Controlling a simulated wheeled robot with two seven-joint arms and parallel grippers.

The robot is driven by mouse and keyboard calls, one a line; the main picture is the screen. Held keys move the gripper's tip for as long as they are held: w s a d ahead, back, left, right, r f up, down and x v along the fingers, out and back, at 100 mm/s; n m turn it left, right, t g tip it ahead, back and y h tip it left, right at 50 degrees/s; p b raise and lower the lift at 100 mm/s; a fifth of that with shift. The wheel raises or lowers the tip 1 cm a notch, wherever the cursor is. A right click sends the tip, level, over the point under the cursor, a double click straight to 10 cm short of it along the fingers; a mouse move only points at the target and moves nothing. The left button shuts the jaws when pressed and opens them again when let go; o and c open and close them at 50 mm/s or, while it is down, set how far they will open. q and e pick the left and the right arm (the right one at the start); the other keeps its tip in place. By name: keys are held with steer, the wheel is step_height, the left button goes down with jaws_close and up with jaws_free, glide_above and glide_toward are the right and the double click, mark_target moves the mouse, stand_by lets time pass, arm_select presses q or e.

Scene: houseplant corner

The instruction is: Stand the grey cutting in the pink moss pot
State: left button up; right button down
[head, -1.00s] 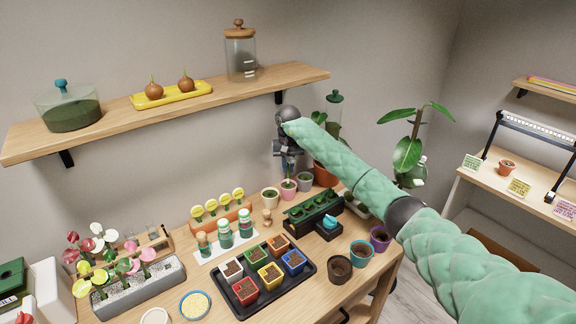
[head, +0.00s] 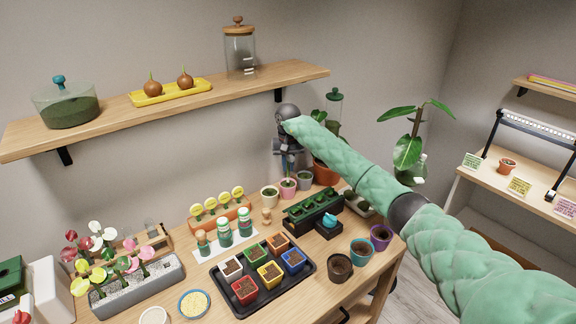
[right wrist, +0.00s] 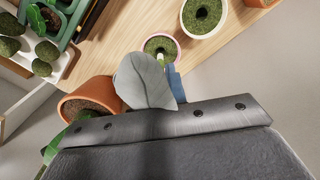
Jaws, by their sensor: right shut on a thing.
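The grey cutting (right wrist: 145,82) shows in the right wrist view as a broad grey leaf with a short pale stem pointing at the pink moss pot (right wrist: 160,40). The pot has a pink rim and green moss; in the head view the pink pot (head: 288,189) stands upright at the back of the table. My right gripper (head: 288,168) is shut on the cutting, just above this pot. The stem's lower end appears at or over the moss; I cannot tell whether it touches. My left gripper is out of view.
A terracotta pot (head: 325,173) with a plant is just right.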

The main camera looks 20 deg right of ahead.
mark_target(288, 182)
steer(key=shift+b, duration=0.5)
stand_by(0.7)
steer(key=shift+f+b, duration=1.95)
steer(key=shift+f, duration=0.5)
stand_by(0.4)
steer(key=c, duration=0.9)
jaws_free()
steer(key=shift+c, duration=0.2)
steer(key=shift+r, duration=0.1)
steer(key=shift+r, duration=3.4)
